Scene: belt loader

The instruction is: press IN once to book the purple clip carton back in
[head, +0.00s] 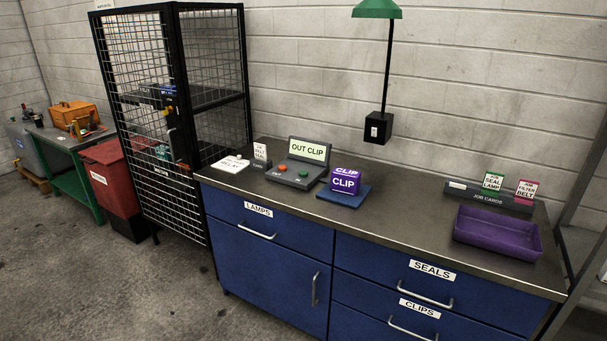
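The purple clip carton (344,183) stands upright on a small blue pad (345,196) on the steel bench top. Its front and top read "CLIP". Left of it is a grey booking terminal (296,174) with a raised display (308,150) reading "OUT CLIP". The terminal has an orange-red button (282,167) on the left and a green button (303,174) on the right. The button labels are too small to read, so I cannot tell which is IN. Neither of my grippers shows in the head view.
The bench (400,200) has blue drawers marked LAMPS, SEALS and CLIPS. A white card (230,164) lies left of the terminal. A purple tray (497,233) and a job card rack (490,198) stand at the right. A black mesh cage (150,120) stands left; bench between pad and tray is clear.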

